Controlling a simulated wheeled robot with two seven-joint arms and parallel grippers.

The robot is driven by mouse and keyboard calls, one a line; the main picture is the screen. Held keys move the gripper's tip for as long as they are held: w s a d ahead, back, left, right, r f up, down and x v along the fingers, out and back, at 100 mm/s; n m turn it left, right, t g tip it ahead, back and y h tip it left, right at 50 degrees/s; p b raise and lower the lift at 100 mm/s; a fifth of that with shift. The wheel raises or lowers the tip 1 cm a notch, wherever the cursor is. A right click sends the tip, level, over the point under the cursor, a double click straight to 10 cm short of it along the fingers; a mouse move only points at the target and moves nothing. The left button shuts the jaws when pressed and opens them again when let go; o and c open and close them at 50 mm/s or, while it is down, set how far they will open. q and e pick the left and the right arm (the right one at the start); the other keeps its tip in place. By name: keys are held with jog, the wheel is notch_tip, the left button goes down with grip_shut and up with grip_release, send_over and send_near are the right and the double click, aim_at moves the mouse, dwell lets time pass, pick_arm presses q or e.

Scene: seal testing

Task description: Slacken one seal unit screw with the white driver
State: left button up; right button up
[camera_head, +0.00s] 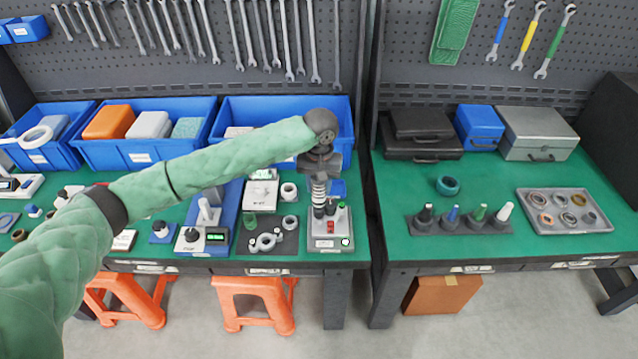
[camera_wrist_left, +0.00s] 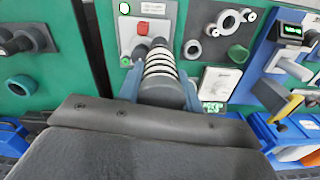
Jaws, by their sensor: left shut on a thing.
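A seal unit with a ringed, spring-like light and dark body (camera_head: 319,190) is upright over the grey test station (camera_head: 318,243) on the left table. My left gripper (camera_head: 320,172) comes down from above and is shut on its dark upper part; the blue fingers flank it in the left wrist view (camera_wrist_left: 161,88). Its lower end meets or hovers just over the station; I cannot tell which. Its screws are too small to make out. The white driver (camera_head: 505,211) stands at the right end of a dark rack (camera_head: 460,225) on the right table. My right gripper is out of view.
Black, blue and green drivers share the rack. A grey tray of rings (camera_head: 527,222) lies right of it, and a teal ring (camera_head: 447,186) behind. Blue bins (camera_head: 165,155) line the left table's back. A gap separates the tables. Parts crowd the left table.

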pick_arm(q)
jog(key=shift+f, duration=0.4)
dwell(0.8)
jog(key=shift+s+p, duration=0.1)
jog(key=shift+p, duration=0.3)
dwell(1.1)
jog(key=shift+r, duration=0.1)
dwell(0.7)
